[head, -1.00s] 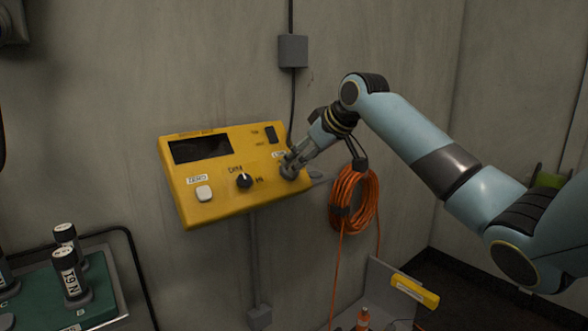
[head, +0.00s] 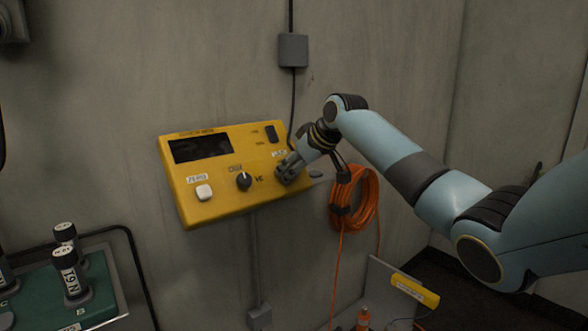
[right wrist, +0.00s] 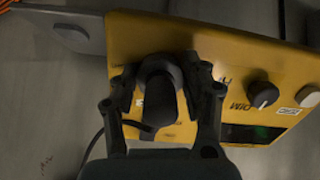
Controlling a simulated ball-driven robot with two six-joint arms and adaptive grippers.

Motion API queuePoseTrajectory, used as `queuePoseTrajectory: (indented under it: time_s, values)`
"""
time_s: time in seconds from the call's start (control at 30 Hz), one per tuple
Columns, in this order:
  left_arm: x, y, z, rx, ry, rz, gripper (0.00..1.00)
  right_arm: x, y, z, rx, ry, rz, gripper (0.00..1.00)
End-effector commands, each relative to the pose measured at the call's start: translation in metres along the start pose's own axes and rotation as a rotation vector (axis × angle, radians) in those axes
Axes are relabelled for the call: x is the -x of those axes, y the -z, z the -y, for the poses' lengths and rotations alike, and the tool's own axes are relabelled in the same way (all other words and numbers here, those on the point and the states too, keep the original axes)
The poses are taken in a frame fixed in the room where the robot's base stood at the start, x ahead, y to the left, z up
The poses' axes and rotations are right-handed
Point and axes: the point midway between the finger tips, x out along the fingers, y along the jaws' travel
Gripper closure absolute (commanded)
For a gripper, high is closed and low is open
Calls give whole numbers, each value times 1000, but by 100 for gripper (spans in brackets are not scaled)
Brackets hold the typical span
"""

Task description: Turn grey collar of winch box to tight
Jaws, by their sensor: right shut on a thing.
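The yellow winch box (head: 215,208) is fixed to the wall and has a dark display, a black knob (head: 244,181) and a white button (head: 204,192). My right gripper (head: 287,174) is at the box's right end and covers the spot it grips in the head view. In the right wrist view its two fingers stand on either side of the dark grey collar (right wrist: 158,76) and are shut on it. The collar's marks are hidden or too small to read. My left gripper is not in view.
A coiled orange cable (head: 366,198) hangs just right of the box, below my right forearm. A green tray (head: 35,300) with labelled cylinders stands at lower left. A grey junction box (head: 293,50) is on the wall above.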

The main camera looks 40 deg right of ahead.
Motion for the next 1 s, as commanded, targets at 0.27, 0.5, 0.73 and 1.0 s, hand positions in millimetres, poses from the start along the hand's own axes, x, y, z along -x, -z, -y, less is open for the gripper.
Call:
queuePoseTrajectory:
  time_s: [0.27, 0.5, 0.73, 1.0]
  values:
    - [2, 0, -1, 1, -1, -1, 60, 0, 0, 0, -7, 1, 1, 86]
    - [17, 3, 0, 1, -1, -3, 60, 2, 2, 0, -84, 5, 1, 86]
    - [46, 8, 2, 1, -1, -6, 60, 4, 4, 0, -253, 12, 2, 86]
    - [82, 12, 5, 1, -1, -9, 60, 4, 4, 2, -509, 23, 2, 86]
